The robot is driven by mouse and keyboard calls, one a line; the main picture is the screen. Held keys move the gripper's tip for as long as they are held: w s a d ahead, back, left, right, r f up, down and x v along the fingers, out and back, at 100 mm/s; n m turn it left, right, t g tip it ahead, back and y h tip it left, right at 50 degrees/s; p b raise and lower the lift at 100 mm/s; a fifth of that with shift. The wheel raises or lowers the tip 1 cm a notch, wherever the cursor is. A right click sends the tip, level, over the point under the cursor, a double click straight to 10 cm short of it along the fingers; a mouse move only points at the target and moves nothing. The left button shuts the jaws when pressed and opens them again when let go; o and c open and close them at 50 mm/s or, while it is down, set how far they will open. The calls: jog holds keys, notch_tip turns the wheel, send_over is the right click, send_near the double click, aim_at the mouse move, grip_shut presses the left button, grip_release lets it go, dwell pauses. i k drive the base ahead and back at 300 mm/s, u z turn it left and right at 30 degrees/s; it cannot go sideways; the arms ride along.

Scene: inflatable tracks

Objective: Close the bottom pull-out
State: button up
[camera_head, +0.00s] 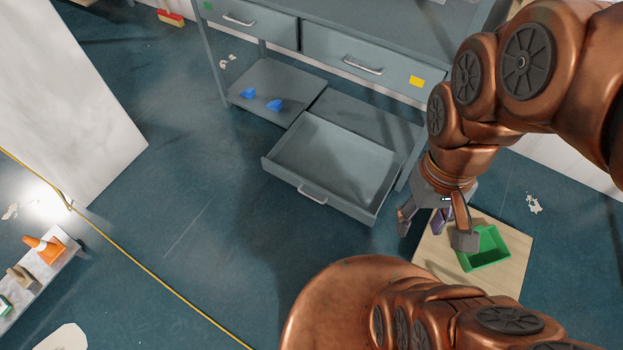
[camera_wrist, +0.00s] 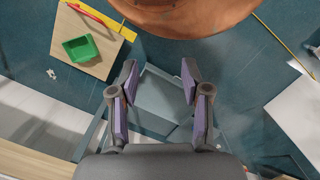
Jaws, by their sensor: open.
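The bottom pull-out (camera_head: 318,205) is a grey drawer standing open under the grey workbench in the head view. Its inside looks empty, and a silver handle (camera_head: 312,194) is on its front. My gripper (camera_head: 435,232) is open and empty, to the right of the drawer front in the head view and apart from the handle. In the wrist view my gripper (camera_wrist: 159,70) has its two fingers spread, with grey drawer surface (camera_wrist: 158,100) showing between and beyond them. The handle cannot be made out there.
Two upper drawers (camera_head: 345,52) look shut. Blue pieces (camera_head: 262,100) lie on the lower shelf. A wooden board (camera_head: 510,265) with a green bin (camera_head: 484,250) is below my gripper. A white panel (camera_head: 75,110) stands at left. The floor before the drawer is clear.

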aim_at(350, 173)
jog(key=u, duration=1)
jog(key=k, duration=1.25)
jog(key=i, duration=1.75)
jog(key=u, duration=0.9)
